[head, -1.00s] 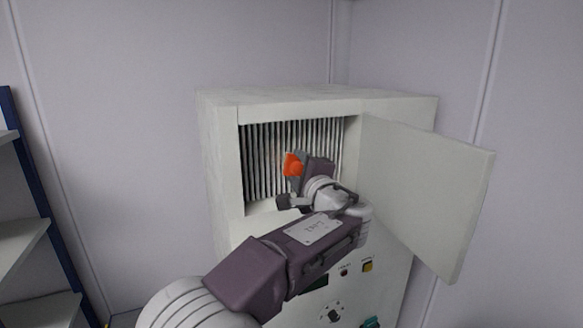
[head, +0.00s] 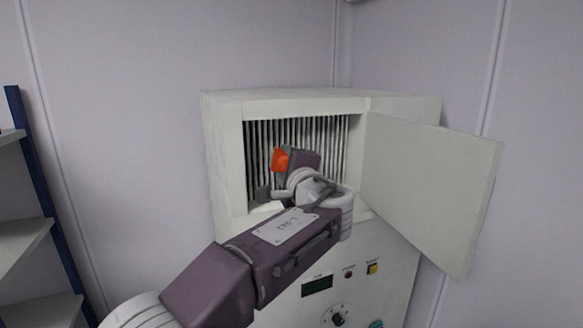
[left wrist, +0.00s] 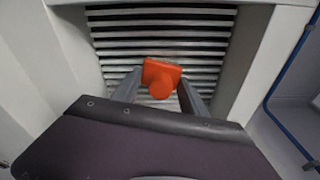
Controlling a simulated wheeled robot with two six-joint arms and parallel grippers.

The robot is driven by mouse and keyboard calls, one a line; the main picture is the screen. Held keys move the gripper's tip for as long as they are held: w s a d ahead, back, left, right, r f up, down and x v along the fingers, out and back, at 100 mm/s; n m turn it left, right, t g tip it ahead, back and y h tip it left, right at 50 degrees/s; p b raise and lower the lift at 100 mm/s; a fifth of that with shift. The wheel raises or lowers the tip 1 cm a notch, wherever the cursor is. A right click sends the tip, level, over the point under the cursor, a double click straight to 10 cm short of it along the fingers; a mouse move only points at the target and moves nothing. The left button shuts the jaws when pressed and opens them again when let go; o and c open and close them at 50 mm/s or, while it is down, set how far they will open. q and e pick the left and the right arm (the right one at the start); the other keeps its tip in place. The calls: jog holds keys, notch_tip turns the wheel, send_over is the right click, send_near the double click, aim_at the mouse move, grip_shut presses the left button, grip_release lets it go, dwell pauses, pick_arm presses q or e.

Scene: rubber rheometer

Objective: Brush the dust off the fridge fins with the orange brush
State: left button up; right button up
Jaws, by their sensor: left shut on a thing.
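The fridge fins (head: 335,140) are upright grey slats inside the open recess of the white fridge (head: 222,150); they also show in the left wrist view (left wrist: 160,35). The orange brush (head: 280,159) is in front of the fins, left of their middle in the head view. My left gripper (left wrist: 158,92) is shut on the brush, which sits between its two fingers in the left wrist view (left wrist: 161,78). Its bristles are hidden, so I cannot tell whether they touch the fins. No separate dust is clear to see. My right gripper is not in view.
The fridge door (head: 430,190) stands open to the right of the recess. A control panel with a display (head: 317,286), a knob (head: 337,316) and a yellow button (head: 372,268) is below. A blue-framed shelf (head: 45,185) stands at the far left.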

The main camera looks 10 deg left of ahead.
pick_arm(q)
jog(key=shift+s+a+f+b, duration=0.1)
jog(key=shift+s+a+b, duration=0.3)
jog(key=shift+a+b, duration=0.15)
jog(key=shift+s+a+f+b, duration=0.1)
jog(key=shift+s+a+b, duration=0.3)
jog(key=shift+a, duration=0.25)
jog(key=shift+s+a+r, duration=0.2)
jog(key=shift+s+a, duration=0.1)
jog(key=shift+a, duration=0.2)
jog(key=shift+d+r, duration=0.15)
jog(key=shift+r, duration=0.4)
jog(key=shift+w+d+p, duration=0.4)
jog(key=shift+w+d, duration=0.1)
jog(key=shift+d, duration=0.15)
jog(key=shift+w+d+p, duration=0.4)
jog(key=shift+w+d, duration=0.05)
jog(key=shift+d, duration=0.2)
jog(key=shift+w+d+f, duration=0.1)
jog(key=shift+w+d, duration=0.15)
jog(key=shift+d, duration=0.15)
jog(key=w+d+p, duration=0.2)
jog(key=d, duration=0.1)
